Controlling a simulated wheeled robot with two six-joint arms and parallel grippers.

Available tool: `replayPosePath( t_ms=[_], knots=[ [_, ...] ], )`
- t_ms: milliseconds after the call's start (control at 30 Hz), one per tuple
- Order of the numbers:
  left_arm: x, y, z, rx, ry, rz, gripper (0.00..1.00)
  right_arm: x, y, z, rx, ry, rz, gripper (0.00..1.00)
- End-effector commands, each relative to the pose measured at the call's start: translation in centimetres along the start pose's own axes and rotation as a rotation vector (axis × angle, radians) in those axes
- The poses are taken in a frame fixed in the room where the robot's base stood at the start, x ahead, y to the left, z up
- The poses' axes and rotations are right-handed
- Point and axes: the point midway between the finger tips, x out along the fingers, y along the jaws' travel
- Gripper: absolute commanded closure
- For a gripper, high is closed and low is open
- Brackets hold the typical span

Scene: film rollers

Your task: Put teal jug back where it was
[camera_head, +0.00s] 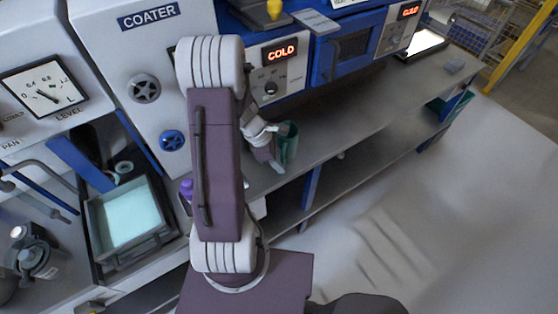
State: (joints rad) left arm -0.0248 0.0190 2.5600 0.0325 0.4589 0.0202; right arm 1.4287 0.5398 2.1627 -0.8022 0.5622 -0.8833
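The teal jug (289,144) stands upright at the edge of the grey bench, in front of the oven-like units. Its left side is partly hidden by my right gripper (275,152). The gripper is beside the jug, close to it or touching it. Its fingers are small and partly overlapped, so I cannot tell whether they are shut on the jug. My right arm stands upright in the middle of the view and hides part of the bench and the coater. My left gripper is not in view.
The coater (150,60) and a tray of pale teal liquid (90,215) are at left. A purple object (186,189) is partly hidden behind my arm. Blue units with COLD displays (281,53) line the back.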

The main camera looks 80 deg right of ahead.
Motion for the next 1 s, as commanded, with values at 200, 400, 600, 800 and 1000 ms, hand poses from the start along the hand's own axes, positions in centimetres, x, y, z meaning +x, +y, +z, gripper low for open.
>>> replayPosePath(
  t_ms=[200, 400, 600, 800, 1000],
  knots=[
    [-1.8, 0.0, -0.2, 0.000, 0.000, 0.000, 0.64, -5.1, 0.2, 0.2, 0.000, -0.001, 0.007, 0.66],
    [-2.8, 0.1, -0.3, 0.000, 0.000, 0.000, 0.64, -9.8, 0.1, 0.1, 0.000, 0.000, 0.005, 0.66],
    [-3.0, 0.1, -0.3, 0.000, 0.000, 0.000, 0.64, -12.0, 0.0, 0.1, 0.001, 0.000, 0.001, 0.66],
    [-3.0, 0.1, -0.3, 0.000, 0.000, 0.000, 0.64, -12.1, 0.0, 0.0, 0.000, 0.000, 0.000, 0.66],
    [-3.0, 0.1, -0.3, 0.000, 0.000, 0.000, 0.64, -12.1, 0.0, 0.0, 0.000, 0.000, 0.000, 0.66]
  ],
)
